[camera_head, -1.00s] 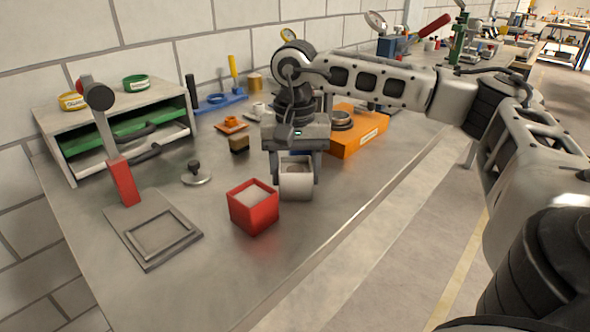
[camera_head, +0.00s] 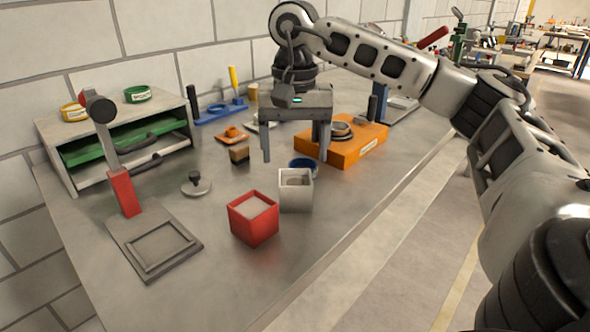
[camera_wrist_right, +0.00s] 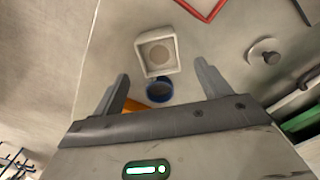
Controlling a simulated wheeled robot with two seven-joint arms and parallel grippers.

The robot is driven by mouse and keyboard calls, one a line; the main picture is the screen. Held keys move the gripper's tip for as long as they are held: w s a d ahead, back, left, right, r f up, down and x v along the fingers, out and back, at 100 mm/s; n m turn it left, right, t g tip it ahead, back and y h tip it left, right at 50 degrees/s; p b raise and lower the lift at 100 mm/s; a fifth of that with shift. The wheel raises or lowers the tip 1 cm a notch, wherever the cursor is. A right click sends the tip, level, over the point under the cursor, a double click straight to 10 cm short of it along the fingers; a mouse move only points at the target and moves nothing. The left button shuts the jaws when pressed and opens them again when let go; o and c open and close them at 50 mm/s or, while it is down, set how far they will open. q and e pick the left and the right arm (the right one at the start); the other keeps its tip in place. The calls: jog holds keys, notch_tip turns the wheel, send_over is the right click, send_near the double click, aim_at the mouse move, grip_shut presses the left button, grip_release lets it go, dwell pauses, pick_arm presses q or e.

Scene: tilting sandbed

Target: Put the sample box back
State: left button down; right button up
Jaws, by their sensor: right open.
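A white open-topped box (camera_head: 295,197) with something greyish inside stands upright on the grey bench; it also shows in the right wrist view (camera_wrist_right: 171,66). A red box (camera_head: 254,230) with pale filling stands just left of it and nearer, and its edge shows in the wrist view (camera_wrist_right: 207,8). I cannot tell by a label which is the sample box. My right gripper (camera_head: 296,157) is open and empty, above and slightly behind the white box, pointing down. In the wrist view, the fingers (camera_wrist_right: 161,77) are apart with the white box beyond them. My left gripper is not in view.
A grey plate with a square frame (camera_head: 124,243) and a red-handled post (camera_head: 124,192) stand left. A blue ring (camera_head: 303,165) lies behind the white box, and an orange case (camera_head: 349,152) behind right. A knobbed disc (camera_head: 196,187) sits left. The bench's front is clear.

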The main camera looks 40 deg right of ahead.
notch_tip(320, 180, up, 5)
jog(key=shift+f, duration=0.15)
dwell(0.5)
